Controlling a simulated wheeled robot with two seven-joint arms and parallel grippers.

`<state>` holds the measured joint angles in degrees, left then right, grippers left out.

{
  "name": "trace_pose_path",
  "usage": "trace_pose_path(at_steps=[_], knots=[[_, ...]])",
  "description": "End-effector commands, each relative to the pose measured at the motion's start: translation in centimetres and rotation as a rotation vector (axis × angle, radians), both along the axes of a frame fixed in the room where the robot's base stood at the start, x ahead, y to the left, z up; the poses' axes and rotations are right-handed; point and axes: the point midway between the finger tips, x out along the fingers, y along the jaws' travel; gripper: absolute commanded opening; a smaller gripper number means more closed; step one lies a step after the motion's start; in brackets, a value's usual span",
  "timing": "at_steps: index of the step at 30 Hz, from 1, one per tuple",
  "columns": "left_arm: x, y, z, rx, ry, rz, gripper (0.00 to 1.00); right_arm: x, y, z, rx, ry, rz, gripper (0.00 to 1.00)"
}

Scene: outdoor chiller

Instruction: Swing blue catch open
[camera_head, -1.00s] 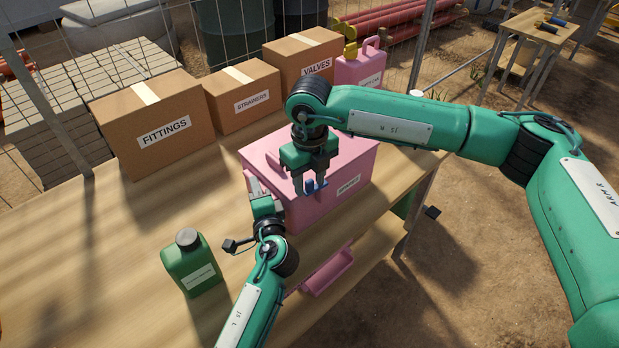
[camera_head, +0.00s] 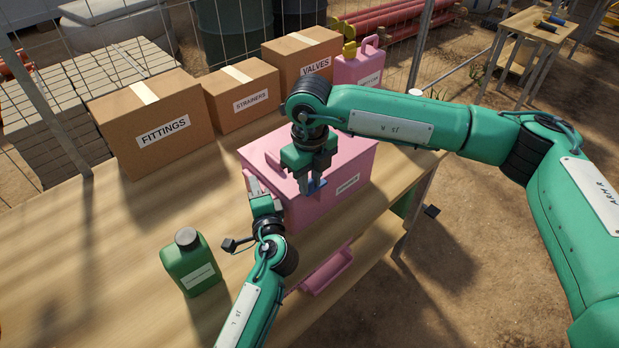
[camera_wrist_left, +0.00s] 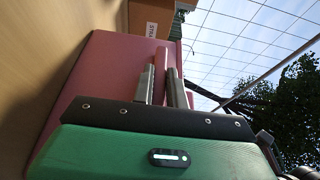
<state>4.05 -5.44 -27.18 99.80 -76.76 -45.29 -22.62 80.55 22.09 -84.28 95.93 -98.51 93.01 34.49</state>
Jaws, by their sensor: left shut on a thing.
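The blue catch (camera_head: 321,187) is on the front of the pink box (camera_head: 350,186), near the top edge. It is partly hidden by my right gripper (camera_head: 315,186), which points down with its fingertips at the catch. I cannot tell whether those fingers grip it. My left gripper (camera_head: 252,183) is at the left side of the box, shut on a pink part of it. In the left wrist view, the left gripper's fingers (camera_wrist_left: 163,80) stand on either side of a thin pink bar (camera_wrist_left: 171,60), beside the pink box (camera_wrist_left: 95,75).
A green jug (camera_head: 190,265) stands on the table (camera_head: 110,245), left of my left arm. Cardboard boxes (camera_head: 155,125) and a pink canister (camera_head: 360,73) line the back. A pink tray-like thing (camera_head: 328,272) lies below in front. The table's left part is clear.

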Motion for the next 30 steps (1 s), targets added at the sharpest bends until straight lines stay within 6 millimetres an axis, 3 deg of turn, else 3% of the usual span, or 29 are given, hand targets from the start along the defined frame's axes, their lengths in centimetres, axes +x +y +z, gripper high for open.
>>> trace_pose_path(at_steps=[2,14,30], knots=[[0.0,0.0,-0.2,0.0,0.003,0.0,0.0,0.0,0.0,0.0,0.0,0.0,0.0,0.4],[0.0,0.0,-0.2,0.0,0.003,0.0,0.0,0.0,0.0,0.8,0.001,-0.002,-0.001,0.4],[0.0,0.0,-0.2,0.0,0.003,0.0,0.0,0.0,0.0,10.8,0.001,-0.002,-0.001,0.4]])
